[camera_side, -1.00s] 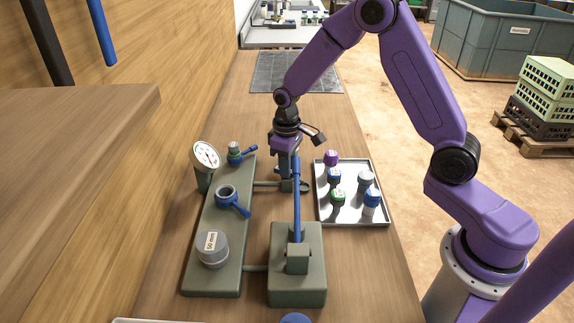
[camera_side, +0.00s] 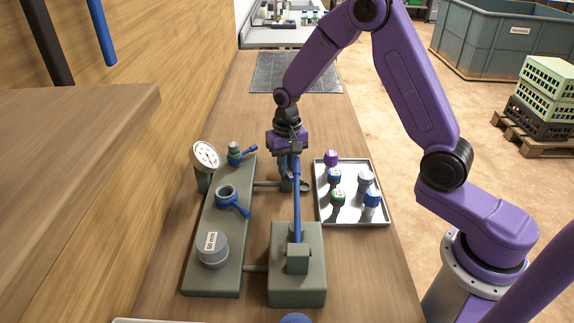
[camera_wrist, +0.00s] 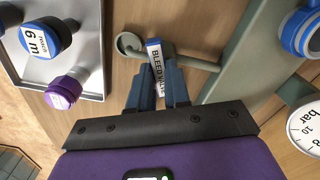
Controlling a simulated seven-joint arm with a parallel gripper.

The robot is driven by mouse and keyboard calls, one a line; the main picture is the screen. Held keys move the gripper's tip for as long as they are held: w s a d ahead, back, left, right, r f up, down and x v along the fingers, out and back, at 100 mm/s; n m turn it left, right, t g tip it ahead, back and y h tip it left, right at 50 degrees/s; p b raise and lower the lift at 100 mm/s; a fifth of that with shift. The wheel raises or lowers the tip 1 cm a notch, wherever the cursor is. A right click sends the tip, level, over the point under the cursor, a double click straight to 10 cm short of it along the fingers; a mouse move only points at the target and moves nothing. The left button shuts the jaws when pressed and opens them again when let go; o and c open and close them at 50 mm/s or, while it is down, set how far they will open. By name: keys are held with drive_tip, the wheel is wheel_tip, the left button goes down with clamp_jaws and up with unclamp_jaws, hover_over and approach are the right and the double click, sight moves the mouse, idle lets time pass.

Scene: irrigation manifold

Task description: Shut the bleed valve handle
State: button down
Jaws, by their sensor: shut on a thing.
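The bleed valve handle shows in the wrist view as a blue piece with a white label starting "BLEED" (camera_wrist: 156,62). My gripper (camera_wrist: 160,78) has its two dark blue fingers on either side of it and is shut on it. Beside the handle, a grey pipe (camera_wrist: 197,61) runs from the grey-green manifold plate, and a grey curved end (camera_wrist: 128,44) lies to the left. In the side view my gripper (camera_side: 288,168) is low behind a tall blue lever, which partly hides the fingers and the handle.
The tall blue lever (camera_side: 297,205) rises from a green block (camera_side: 284,290) close to my gripper. A metal tray (camera_side: 350,213) with several capped fittings is to the right. The manifold plate (camera_side: 213,275) with a gauge (camera_side: 205,156), a blue valve (camera_side: 229,197) and a grey cap is left.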

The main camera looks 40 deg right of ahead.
idle(0.3)
drive_tip(key=c, duration=1.1)
unclamp_jaws()
wheel_tip(320, 180, up, 18)
drive_tip(key=shift+f, duration=0.25)
